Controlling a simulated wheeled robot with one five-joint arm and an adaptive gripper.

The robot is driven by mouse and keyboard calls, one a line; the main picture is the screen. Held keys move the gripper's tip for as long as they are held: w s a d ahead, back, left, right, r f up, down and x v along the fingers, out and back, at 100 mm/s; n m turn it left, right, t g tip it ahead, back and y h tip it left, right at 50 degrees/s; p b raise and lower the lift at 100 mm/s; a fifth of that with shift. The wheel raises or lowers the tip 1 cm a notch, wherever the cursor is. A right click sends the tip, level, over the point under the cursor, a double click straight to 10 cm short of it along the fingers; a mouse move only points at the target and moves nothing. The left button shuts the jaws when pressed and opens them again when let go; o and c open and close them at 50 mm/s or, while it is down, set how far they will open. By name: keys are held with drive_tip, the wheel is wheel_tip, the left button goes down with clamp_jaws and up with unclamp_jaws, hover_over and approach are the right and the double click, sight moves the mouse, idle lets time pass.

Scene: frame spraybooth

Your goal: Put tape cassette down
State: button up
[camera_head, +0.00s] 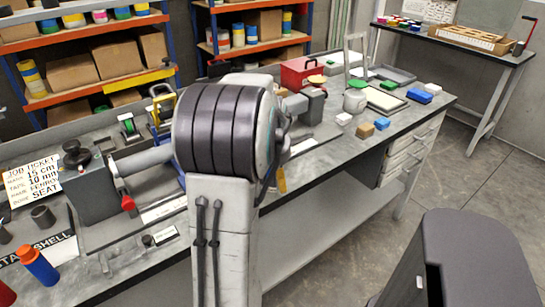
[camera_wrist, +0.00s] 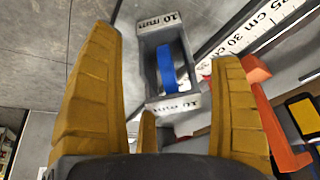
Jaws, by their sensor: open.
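The tape cassette (camera_wrist: 148,52) is a grey open-topped holder with a blue tape roll (camera_wrist: 167,66) inside and "10 mm" labels at both ends. It shows in the wrist view between and beyond the yellow fingers of my gripper (camera_wrist: 166,48). The fingers are spread wide, with visible gaps on both sides of the cassette. A shorter third finger shows near its lower end. I cannot tell how the cassette is supported underneath. In the head view my arm hides most of the gripper, and I cannot make out this cassette there.
A ruler strip (camera_wrist: 248,40) and an orange-red part (camera_wrist: 265,110) lie right of the cassette. On the workbench (camera_head: 320,155) stand a grey machine (camera_head: 92,185), a red toolbox (camera_head: 300,73) and small coloured blocks. A dark table (camera_head: 470,52) stands behind; open floor lies right.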

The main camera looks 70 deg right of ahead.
drive_tip(key=v, duration=1.1)
drive_tip(key=shift+a+r, duration=0.2)
drive_tip(key=shift+r, duration=0.15)
drive_tip(key=w+a+f+n+t+y, duration=0.25)
drive_tip(key=w+a+n, duration=0.45)
drive_tip(key=w+a, duration=0.85)
drive_tip(key=s+a+f+n, duration=0.1)
drive_tip(key=a+f+n, duration=0.1)
drive_tip(key=a, duration=0.6)
drive_tip(key=s+a+f+n+y, duration=0.1)
drive_tip(key=s+a+f+n, duration=0.1)
drive_tip(key=a+n, duration=0.2)
drive_tip(key=s+a+f+n+y, duration=0.1)
drive_tip(key=a+f+n, duration=0.1)
drive_tip(key=a, duration=0.9)
drive_tip(key=shift+s+a+f+n, duration=0.25)
drive_tip(key=shift+a+n, duration=0.1)
drive_tip(key=shift+n, duration=0.25)
drive_tip(key=shift+r, duration=0.2)
drive_tip(key=shift+o, duration=0.2)
wheel_tip(320, 180, up, 8)
drive_tip(key=p, duration=0.7)
drive_tip(key=shift+p, duration=0.4)
drive_tip(key=shift+s+d, duration=0.1)
